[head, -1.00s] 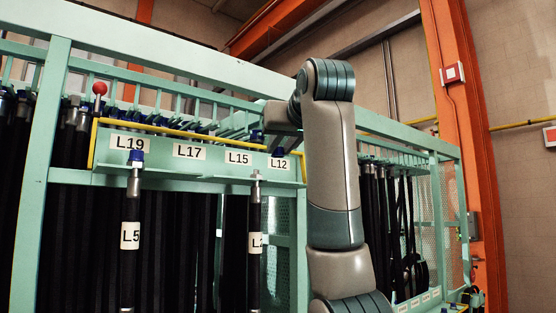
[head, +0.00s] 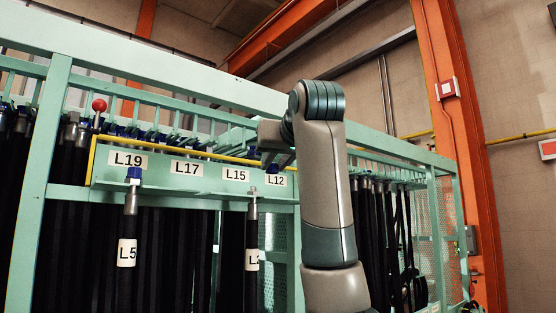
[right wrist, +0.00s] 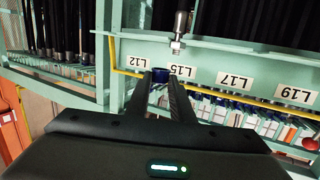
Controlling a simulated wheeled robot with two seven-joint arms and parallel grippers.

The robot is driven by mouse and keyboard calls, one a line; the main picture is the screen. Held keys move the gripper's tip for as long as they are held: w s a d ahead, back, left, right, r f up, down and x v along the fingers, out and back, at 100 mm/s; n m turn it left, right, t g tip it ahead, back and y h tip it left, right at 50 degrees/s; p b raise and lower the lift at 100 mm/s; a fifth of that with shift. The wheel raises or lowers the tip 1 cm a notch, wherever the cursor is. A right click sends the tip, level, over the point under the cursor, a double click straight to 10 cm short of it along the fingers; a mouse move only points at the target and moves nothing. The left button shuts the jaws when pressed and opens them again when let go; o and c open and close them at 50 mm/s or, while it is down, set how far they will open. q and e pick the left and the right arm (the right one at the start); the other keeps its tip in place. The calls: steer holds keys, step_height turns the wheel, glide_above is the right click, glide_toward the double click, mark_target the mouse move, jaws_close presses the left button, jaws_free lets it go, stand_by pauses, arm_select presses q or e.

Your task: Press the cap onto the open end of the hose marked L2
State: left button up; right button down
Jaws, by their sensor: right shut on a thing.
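The L2 hose (head: 252,240) hangs upright in the rack front, its label partly turned away. Its bare metal open end points up; it shows in the right wrist view (right wrist: 179,28), which is upside down. My right gripper (right wrist: 161,76) is shut on a small blue cap (right wrist: 161,74), mostly hidden between the fingertips. The cap is apart from the L2 end. In the head view my right gripper (head: 277,157) is near the L12 label, above and right of the L2 end, partly hidden by my forearm. My left gripper is not in view.
The L5 hose (head: 126,253) stands left with a blue cap (head: 134,173) on its end. A label rail (head: 210,180) with a yellow bar (head: 185,153) runs behind the hose ends. A red ball knob (head: 99,105) stands at left. Many black hoses hang behind.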

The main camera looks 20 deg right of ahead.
mark_target(255, 196)
steer(key=shift+w+a+p, duration=0.3)
steer(key=shift+w+p, duration=0.05)
steer(key=shift+w, duration=0.45)
steer(key=shift+w+a+p, duration=0.25)
steer(key=shift+w+p, duration=0.1)
steer(key=shift+w, duration=0.4)
steer(key=shift+w+a+f+p, duration=0.1)
steer(key=shift+w+a+p, duration=0.25)
steer(key=shift+w, duration=0.3)
steer(key=shift+w+a+p, duration=0.15)
steer(key=shift+w+p, duration=0.35)
steer(key=shift+w, duration=0.2)
steer(key=shift+w+a+f+p, duration=0.1)
steer(key=shift+w+a+p, duration=0.25)
steer(key=shift+w, duration=0.3)
steer(key=shift+f+b, duration=1.2)
steer(key=shift+f, duration=0.1)
steer(key=shift+d+f, duration=0.1)
steer(key=shift+f, duration=0.15)
steer(key=c, duration=1.5)
jaws_free()
steer(key=shift+o, duration=0.2)
steer(key=shift+s+b, duration=0.1)
steer(key=shift+b, duration=0.25)
